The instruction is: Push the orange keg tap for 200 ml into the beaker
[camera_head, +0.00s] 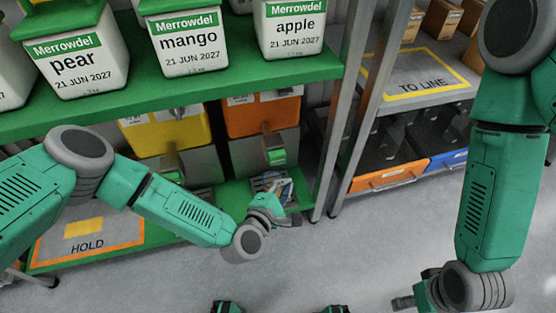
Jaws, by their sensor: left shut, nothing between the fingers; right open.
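The orange keg (262,116) stands under the green shelf, above a grey base. My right gripper (404,302) is open at the bottom edge, partly cut off, well away from the keg.
A yellow keg (165,134) stands left of the orange one. White fruit-labelled tubs, including mango (188,40), stand on the green shelf (150,101) above. A HOLD mat (88,245) lies lower left. A metal post (345,110) rises to the right. The grey floor in front is clear.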

